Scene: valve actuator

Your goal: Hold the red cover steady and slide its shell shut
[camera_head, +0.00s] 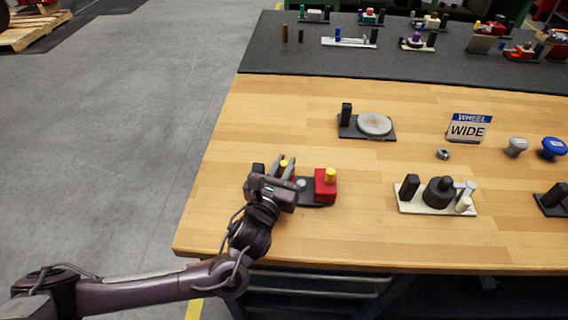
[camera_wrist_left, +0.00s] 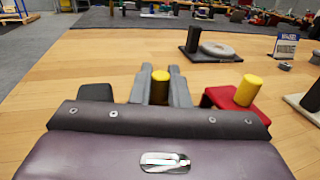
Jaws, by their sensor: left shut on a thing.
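A red block (camera_head: 325,190) with a yellow post (camera_head: 330,175) stands at the right end of a dark base (camera_head: 312,204) near the bench's front edge. It also shows right of my fingers in the left wrist view (camera_wrist_left: 226,99). My left gripper (camera_head: 287,169) is at the left part of the same unit, shut on a second yellow post (camera_wrist_left: 160,88), which stands between its fingers. A little red shows beside this post in the head view; what carries it is mostly hidden by my gripper. The two yellow posts are apart. My right gripper is not in view.
A black upright (camera_wrist_left: 95,92) stands left of my fingers. Behind is a plate with a round grey disc (camera_head: 374,123). To the right is a cream base (camera_head: 436,210) with black parts.

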